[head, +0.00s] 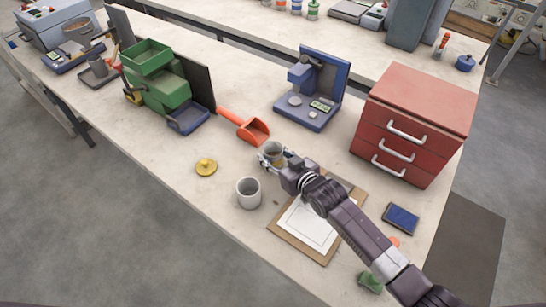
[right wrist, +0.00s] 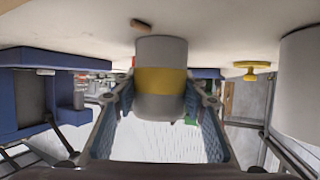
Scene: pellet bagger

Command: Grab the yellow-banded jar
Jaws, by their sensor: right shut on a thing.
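The yellow-banded jar (right wrist: 160,80) is a pale grey cylinder with a yellow band around its middle, seen in the right wrist view. It sits between the two fingers of my right gripper (right wrist: 164,102), which is shut on it. In the head view, the jar (head: 273,149) shows its open top at my right gripper (head: 274,160), over the middle of the bench; its band is mostly hidden there. I cannot tell whether it touches the bench. My left gripper is not in view.
A white jar (head: 248,193) stands close to the left, near the bench's front edge, with a yellow knobbed lid (head: 206,167) beyond it. An orange scoop (head: 243,126) and a blue machine (head: 312,92) are behind. A clipboard (head: 302,228) lies under my right arm, near red drawers (head: 414,120).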

